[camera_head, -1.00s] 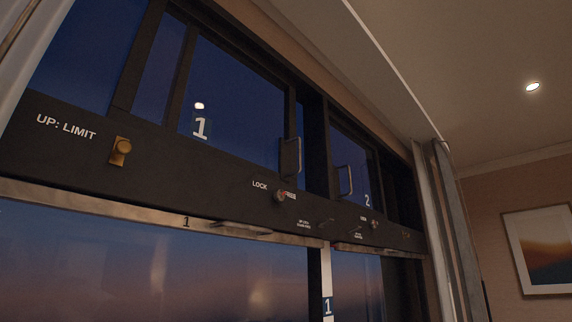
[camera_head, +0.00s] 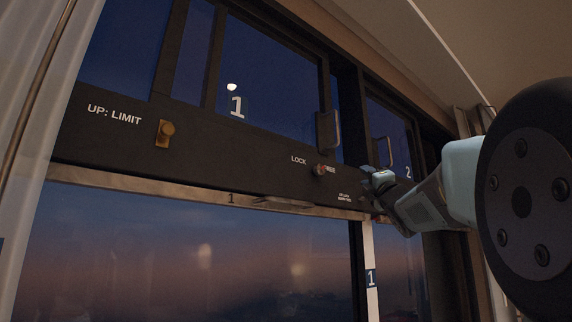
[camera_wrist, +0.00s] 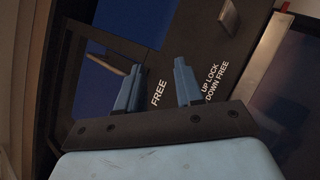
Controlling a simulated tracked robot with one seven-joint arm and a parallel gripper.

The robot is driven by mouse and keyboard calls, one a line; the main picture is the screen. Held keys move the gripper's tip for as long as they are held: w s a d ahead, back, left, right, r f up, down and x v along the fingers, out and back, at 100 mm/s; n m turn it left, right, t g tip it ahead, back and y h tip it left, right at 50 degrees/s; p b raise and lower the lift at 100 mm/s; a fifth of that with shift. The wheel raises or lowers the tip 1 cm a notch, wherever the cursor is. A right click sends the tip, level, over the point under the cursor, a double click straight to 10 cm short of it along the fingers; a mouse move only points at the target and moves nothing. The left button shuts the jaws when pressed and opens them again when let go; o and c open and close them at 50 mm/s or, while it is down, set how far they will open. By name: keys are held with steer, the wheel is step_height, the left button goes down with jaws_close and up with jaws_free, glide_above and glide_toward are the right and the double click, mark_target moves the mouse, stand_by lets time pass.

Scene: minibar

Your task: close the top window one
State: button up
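The top window one (camera_head: 275,80) is a dark-framed pane marked "1" in the upper row. Its upright handle (camera_head: 328,130) is on its right edge. A narrow blue strip shows between that edge and the dark post to the right. My gripper (camera_head: 374,180) is below and right of this handle, near the dark rail; its fingertips are small and unclear there. In the wrist view my gripper (camera_wrist: 157,80) has its two blue fingers apart with nothing between them, facing the rail with the "FREE" lettering.
A lock knob (camera_head: 320,170) sticks out of the rail, left of my gripper. A brass latch (camera_head: 165,133) is farther left. Top window two (camera_head: 388,125), with its own handle (camera_head: 390,151), is behind and above my arm. A curtain (camera_head: 30,90) hangs at far left.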

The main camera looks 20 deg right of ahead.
mark_target(337, 127)
steer(key=shift+s+r+n+g+y, duration=0.55)
steer(key=shift+r+n+y, duration=1.5)
steer(key=shift+n+y, duration=3.05)
steer(key=shift+s+r+n+g+y, duration=0.55)
steer(key=shift+r+n+y, duration=1.5)
steer(key=shift+n+y, duration=3.05)
steer(key=w+a+r+h, duration=0.1)
steer(key=w+r, duration=0.1)
steer(key=r, duration=0.1)
steer(key=w+a+r+n+h, duration=0.1)
steer(key=w+a+r, duration=0.1)
steer(key=w+r, duration=0.1)
steer(key=w+a+r+n, duration=0.1)
steer(key=w+a+r, duration=0.1)
steer(key=r, duration=0.1)
steer(key=shift+w+a+h, duration=0.25)
steer(key=shift+w+h, duration=0.1)
steer(key=shift+h, duration=0.05)
steer(key=shift+c, duration=0.2)
jaws_close()
